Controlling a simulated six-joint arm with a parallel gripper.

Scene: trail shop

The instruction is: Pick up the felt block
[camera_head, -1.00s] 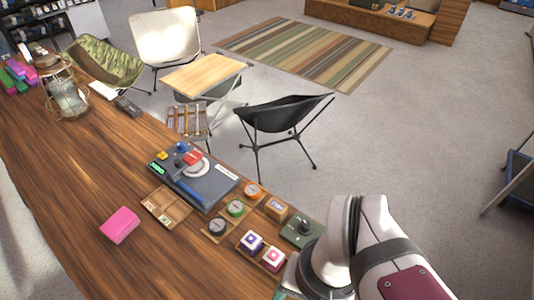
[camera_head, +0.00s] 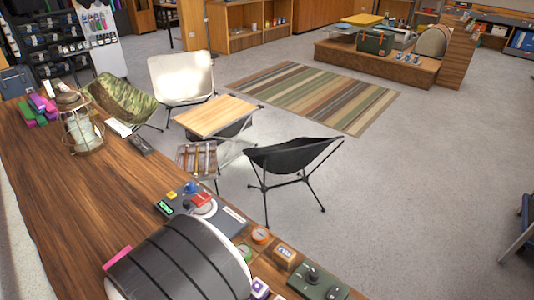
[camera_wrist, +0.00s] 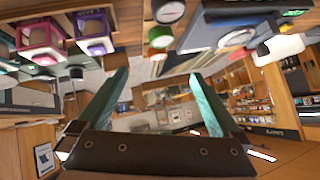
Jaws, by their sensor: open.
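A bright pink block (camera_head: 118,257), which looks like the felt block, lies on the wooden counter (camera_head: 75,215). Only a thin edge of it shows in the head view; my arm covers the rest. I do not make it out in the wrist view. My gripper (camera_wrist: 158,75) shows in the wrist view with its two teal fingers spread apart and nothing between them. In the head view my gripper's fingers are hidden, so its distance from the block cannot be told.
A grey device (camera_head: 218,215) with coloured parts, a small wooden box (camera_head: 285,255) and a green unit with a knob (camera_head: 318,284) stand near my arm. A wire lantern (camera_head: 82,132) and several coloured blocks (camera_head: 40,108) stand farther back. The counter's middle is bare.

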